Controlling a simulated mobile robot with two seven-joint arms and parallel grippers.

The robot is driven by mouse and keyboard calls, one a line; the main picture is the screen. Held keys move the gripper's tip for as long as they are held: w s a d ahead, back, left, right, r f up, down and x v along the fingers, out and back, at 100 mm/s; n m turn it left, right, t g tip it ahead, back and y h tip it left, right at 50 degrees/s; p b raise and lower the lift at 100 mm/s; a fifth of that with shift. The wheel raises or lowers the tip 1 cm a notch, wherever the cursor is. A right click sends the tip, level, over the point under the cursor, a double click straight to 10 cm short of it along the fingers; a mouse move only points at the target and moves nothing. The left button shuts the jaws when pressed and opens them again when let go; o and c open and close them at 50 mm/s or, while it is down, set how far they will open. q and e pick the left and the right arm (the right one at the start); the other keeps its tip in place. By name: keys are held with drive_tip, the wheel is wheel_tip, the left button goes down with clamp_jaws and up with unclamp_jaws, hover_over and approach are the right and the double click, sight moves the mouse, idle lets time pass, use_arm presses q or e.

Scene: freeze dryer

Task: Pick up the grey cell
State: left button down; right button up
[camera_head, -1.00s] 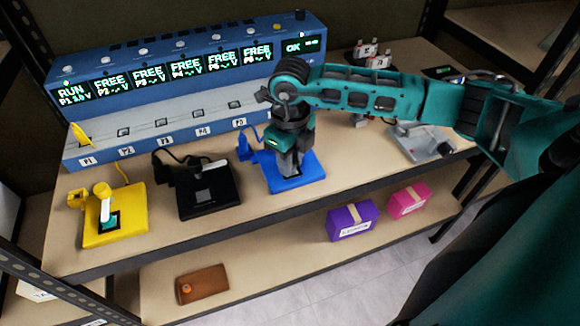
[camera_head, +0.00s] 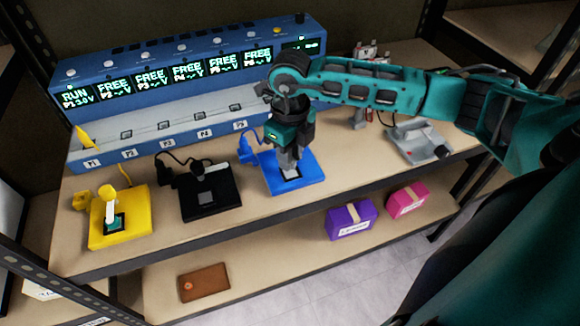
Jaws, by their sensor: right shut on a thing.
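My right gripper (camera_head: 289,168) points down over the blue fixture (camera_head: 310,180) on the bench. It is shut on a small grey cell at the fixture's dark square pad. The fingers hide most of the cell, and I cannot tell whether it is clear of the pad. My left gripper is not in view.
A black fixture (camera_head: 224,208) and a yellow fixture (camera_head: 135,235) with an upright white lever stand to the left. The blue channel unit (camera_head: 180,52) with displays is behind. A grey device (camera_head: 424,146) sits at right. Purple (camera_head: 350,221) and pink (camera_head: 408,201) boxes and a brown item (camera_head: 205,283) lie below.

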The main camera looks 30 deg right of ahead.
drive_tip(key=shift+r+p, duration=0.7)
drive_tip(key=shift+r, duration=0.5)
